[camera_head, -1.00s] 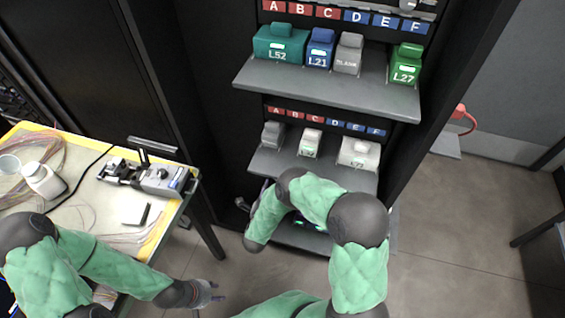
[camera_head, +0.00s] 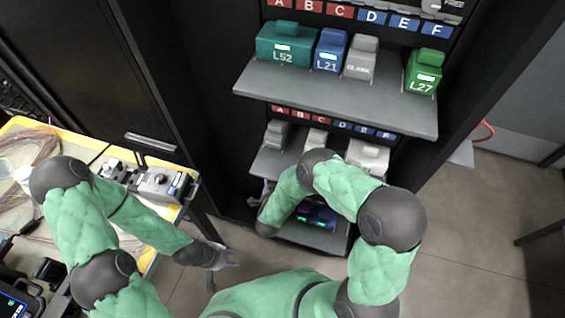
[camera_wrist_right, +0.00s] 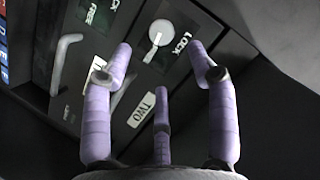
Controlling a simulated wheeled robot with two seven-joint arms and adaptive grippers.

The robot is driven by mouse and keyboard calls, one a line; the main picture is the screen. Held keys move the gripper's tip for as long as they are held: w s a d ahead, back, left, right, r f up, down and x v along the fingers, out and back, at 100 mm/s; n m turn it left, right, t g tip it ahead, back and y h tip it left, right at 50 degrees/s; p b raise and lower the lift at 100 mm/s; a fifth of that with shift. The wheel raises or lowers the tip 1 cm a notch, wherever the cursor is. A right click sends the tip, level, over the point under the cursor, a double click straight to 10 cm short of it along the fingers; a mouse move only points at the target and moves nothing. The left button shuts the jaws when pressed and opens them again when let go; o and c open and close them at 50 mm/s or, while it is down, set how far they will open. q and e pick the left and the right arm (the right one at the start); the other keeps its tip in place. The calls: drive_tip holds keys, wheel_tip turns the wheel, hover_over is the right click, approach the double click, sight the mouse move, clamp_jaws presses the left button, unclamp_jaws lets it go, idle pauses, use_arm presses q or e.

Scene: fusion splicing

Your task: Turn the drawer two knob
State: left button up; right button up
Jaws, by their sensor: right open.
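In the right wrist view a pale round knob (camera_wrist_right: 159,37) with a bar-like pointer sits on a dark drawer front, between the words FREE and LOCK. A white label reading TWO (camera_wrist_right: 141,110) is below it. My right gripper (camera_wrist_right: 162,62) is open, its purple fingers spread on either side of the knob's line and a third finger below. The knob shows between the fingertips; I cannot tell whether they touch it. My left gripper (camera_head: 222,270) is open and empty, low beside the table.
A grey handle (camera_wrist_right: 63,62) stands out left of the knob. The cabinet's upper shelf (camera_head: 335,97) carries teal, blue, grey and green modules; smaller shelves are below. A table (camera_head: 115,235) with a splicer (camera_head: 160,183) stands at left. Open floor (camera_head: 470,240) lies at right.

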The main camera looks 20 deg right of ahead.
drive_tip(key=b+x, duration=0.3)
drive_tip(key=x, duration=0.6)
drive_tip(key=shift+r, duration=0.1)
